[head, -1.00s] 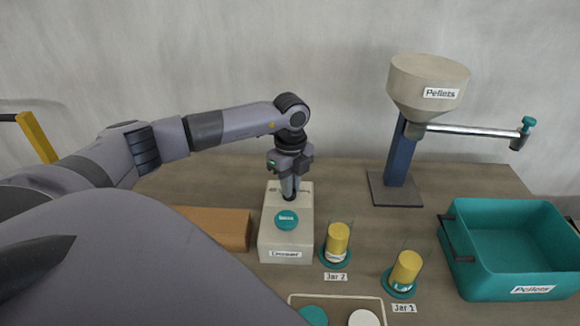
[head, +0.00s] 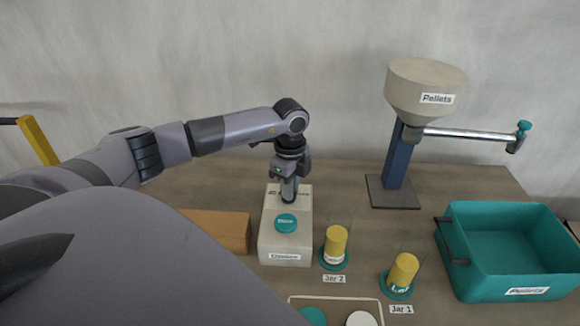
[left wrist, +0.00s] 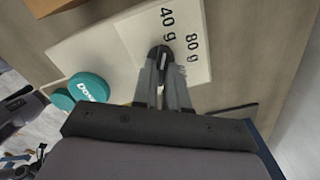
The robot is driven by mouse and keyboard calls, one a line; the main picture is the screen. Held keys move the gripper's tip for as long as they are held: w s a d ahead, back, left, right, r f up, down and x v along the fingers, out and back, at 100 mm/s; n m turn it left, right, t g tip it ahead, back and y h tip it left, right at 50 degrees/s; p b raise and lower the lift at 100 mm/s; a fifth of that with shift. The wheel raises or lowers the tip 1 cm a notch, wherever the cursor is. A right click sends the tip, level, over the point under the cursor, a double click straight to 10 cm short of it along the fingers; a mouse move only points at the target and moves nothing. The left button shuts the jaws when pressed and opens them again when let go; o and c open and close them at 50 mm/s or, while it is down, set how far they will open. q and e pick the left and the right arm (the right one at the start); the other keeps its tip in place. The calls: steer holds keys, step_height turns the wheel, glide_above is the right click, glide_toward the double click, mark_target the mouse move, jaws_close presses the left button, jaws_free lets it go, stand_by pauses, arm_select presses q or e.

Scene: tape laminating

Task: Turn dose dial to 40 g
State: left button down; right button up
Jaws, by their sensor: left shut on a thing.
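The doser (head: 285,248) is a pale box with a round teal button (head: 286,222) on its top. Its dose dial (left wrist: 160,53) is a small dark knob with a white mark. In the left wrist view, "40 g" (left wrist: 168,23) and "80 g" (left wrist: 193,46) are printed beside the dial. My left gripper (head: 289,198) points down at the doser's far end and is shut on the dial, with a finger on either side. Where the white mark points exactly is hard to tell. Another marking near the right finger is partly hidden. My right gripper is not in view.
Jar 2 (head: 335,243) and Jar 1 (head: 403,271) stand right of the doser. A brown block (head: 220,230) is on its left. A tray (head: 340,300) lies in front. The pellet hopper (head: 425,90) and teal pellets bin (head: 515,255) are further right.

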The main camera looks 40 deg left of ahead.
arm_select(q)
steer(key=c, duration=1.2)
jaws_free()
steer(key=shift+o, duration=0.2)
steer(key=shift+r+b, duration=0.35)
steer(key=shift+r, duration=3.3)
